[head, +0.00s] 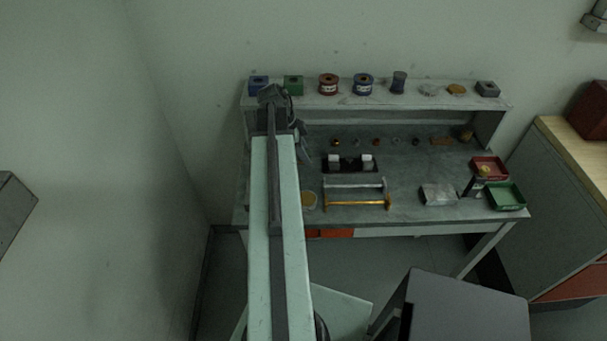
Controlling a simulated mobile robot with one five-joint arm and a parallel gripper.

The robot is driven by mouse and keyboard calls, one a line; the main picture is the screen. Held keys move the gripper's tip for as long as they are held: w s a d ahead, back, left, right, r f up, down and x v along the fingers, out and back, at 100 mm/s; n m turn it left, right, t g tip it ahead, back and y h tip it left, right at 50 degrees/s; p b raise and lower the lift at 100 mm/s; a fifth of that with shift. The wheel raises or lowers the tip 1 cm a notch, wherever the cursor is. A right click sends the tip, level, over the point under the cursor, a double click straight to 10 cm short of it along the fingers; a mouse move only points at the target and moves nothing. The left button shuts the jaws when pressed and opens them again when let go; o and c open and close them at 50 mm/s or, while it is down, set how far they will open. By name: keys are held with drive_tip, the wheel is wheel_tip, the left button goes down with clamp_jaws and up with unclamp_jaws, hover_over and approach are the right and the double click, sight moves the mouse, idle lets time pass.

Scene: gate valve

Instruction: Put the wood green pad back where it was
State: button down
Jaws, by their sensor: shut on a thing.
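My arm reaches away from me to the left part of the workbench. My gripper (277,96) is at its far end, in front of the raised back shelf. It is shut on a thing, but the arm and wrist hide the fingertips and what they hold. A small green block (293,84) shows just right of the wrist, at shelf height. I cannot tell for sure whether it is the wood green pad, or whether it touches the gripper.
A blue block (258,83), a red spool (328,85) and a blue spool (363,85) stand on the back shelf (412,101). A black holder (350,167), a yellow-handled tool (357,204), a red tray (489,163) and a green tray (506,196) are on the bench.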

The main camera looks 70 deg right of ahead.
sight(309, 174)
drive_tip(key=shift+f+b, duration=2.7)
drive_tip(key=shift+f, duration=0.9)
drive_tip(key=c, duration=1.1)
unclamp_jaws()
drive_tip(key=shift+r, duration=0.15)
drive_tip(key=shift+o, duration=0.2)
drive_tip(key=shift+r+p, duration=0.25)
drive_tip(key=shift+p, duration=0.15)
drive_tip(key=p+v, duration=1)
drive_tip(key=v, duration=0.1)
drive_tip(key=shift+w+r+p, duration=0.2)
drive_tip(key=shift+r+p, duration=0.15)
drive_tip(key=shift+p, duration=0.05)
drive_tip(key=shift+a, duration=0.1)
